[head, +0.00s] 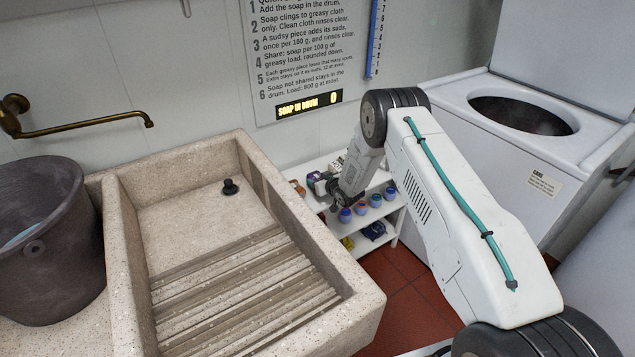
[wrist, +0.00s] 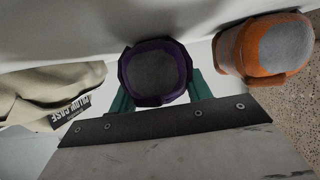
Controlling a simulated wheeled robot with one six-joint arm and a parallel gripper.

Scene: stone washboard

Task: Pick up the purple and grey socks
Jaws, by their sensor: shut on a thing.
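The purple and grey socks (wrist: 156,74), a rolled dark bundle with a purple rim and grey middle, are at the centre of the wrist view. My gripper (wrist: 157,88) is shut on them, with one green finger at each side. In the head view my gripper (head: 318,181) is low at the left end of the white shelf, beyond the stone basin. There the socks are too small and covered to make out clearly.
Orange and grey socks (wrist: 265,50) sit close beside the held bundle. A beige pillow case (wrist: 45,92) lies on the other side. Several blue rolled bundles (head: 361,208) line the white shelf (head: 372,217). The stone washboard basin (head: 365,305) stands left; an open washer (head: 530,150) is right.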

